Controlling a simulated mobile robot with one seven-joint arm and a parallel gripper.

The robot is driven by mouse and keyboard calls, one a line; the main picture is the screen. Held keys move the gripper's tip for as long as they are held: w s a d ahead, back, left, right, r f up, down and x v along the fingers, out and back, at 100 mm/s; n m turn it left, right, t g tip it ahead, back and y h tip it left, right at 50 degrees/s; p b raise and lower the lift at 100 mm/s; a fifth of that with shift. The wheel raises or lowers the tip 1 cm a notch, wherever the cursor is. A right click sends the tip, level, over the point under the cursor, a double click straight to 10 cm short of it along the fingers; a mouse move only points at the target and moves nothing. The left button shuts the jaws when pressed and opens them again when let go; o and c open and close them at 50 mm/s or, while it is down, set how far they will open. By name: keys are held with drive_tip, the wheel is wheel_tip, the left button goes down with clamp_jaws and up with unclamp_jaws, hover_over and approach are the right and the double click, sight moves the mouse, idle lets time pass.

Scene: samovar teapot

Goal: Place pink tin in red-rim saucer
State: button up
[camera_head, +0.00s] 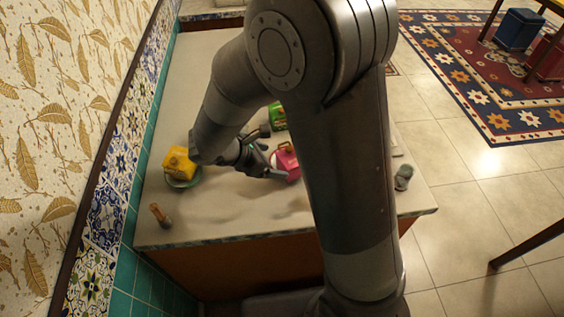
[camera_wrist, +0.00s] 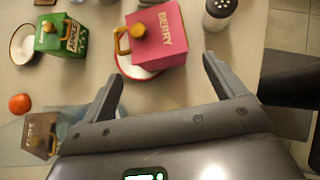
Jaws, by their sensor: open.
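The pink tin (camera_wrist: 160,38), labelled BERRY and with a brass-coloured handle, is over the red-rim saucer (camera_wrist: 137,71) in the wrist view. It appears to rest in the saucer and hides much of it; its contact with the saucer is hidden. The white inside and red rim show at the tin's near side. My gripper (camera_wrist: 162,69) is open and empty, its fingers apart on the near side of the tin and saucer. In the head view the pink tin (camera_head: 287,162) is partly hidden by my arm, just right of my gripper (camera_head: 268,170).
A green APPLE tin (camera_wrist: 60,36) stands beside a dark-rimmed saucer (camera_wrist: 22,45). A shaker (camera_wrist: 219,14) is right of the pink tin. A red-orange round object (camera_wrist: 20,103) and a brown tin (camera_wrist: 40,136) are at left. A yellow tin (camera_head: 178,161) stands left on the counter (camera_head: 205,215).

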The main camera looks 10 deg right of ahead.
drive_tip(key=v, duration=0.5)
drive_tip(key=s+d+r+m+t+y, duration=0.1)
drive_tip(key=s+d+r+m+y, duration=0.3)
drive_tip(key=s+d+r+m, duration=0.3)
drive_tip(key=s+d+r+m+t+y, duration=0.1)
drive_tip(key=s+d+r+m+y, duration=0.3)
drive_tip(key=m, duration=1.1)
drive_tip(key=s+d+r, duration=0.3)
drive_tip(key=r, duration=0.2)
drive_tip(key=shift+s+d+r, duration=0.2)
drive_tip(key=shift+s+r, duration=0.05)
drive_tip(key=shift+r, duration=0.15)
